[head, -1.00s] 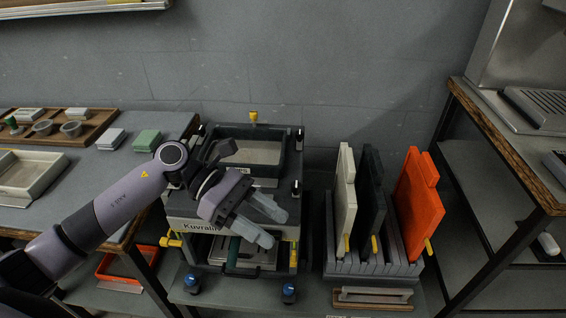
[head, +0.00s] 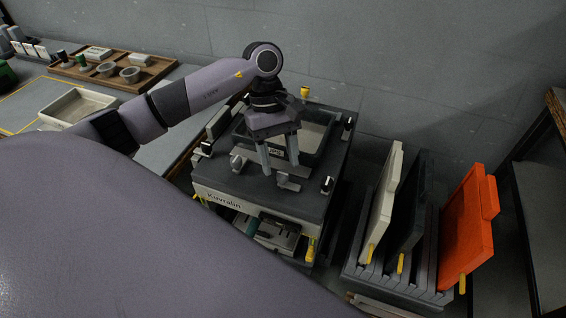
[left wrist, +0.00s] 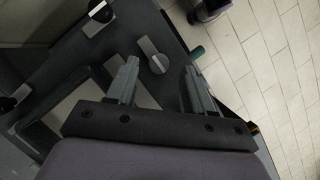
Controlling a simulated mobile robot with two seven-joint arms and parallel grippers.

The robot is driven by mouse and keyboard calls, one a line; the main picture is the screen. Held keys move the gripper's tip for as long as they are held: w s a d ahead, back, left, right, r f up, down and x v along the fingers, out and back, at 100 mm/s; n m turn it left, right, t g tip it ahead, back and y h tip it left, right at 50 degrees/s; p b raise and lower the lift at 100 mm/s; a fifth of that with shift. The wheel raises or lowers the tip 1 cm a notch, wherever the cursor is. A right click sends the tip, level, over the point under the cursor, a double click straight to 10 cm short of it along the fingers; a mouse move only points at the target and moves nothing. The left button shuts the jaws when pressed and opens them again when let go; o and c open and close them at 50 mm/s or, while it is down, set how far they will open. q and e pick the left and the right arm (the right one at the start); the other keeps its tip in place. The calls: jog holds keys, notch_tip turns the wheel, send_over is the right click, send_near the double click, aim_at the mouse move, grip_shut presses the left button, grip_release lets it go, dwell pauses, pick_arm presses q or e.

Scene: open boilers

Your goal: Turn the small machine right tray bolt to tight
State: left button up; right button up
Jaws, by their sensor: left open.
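The small machine (head: 225,200) stands on a shelf with a dark-framed tray opening on top. Two silver bar-shaped bolts sit along its front: the right bolt (head: 288,182) and the left bolt (head: 237,163). My left gripper (head: 281,167) points down over the top, open and empty, close to the right bolt. I cannot tell if a fingertip touches it. My right gripper is not in view.
Black-and-white knobs stand at the top's corners, including one at front right (head: 327,185). A rack (head: 395,275) with white, black and orange panels stands to the right. A table with a wooden tray (head: 110,75) lies at left. My own arm covers the lower left.

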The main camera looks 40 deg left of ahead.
pick_arm(q)
jog(key=shift+x, duration=1.2)
jog(key=shift+w, duration=0.1)
grip_shut()
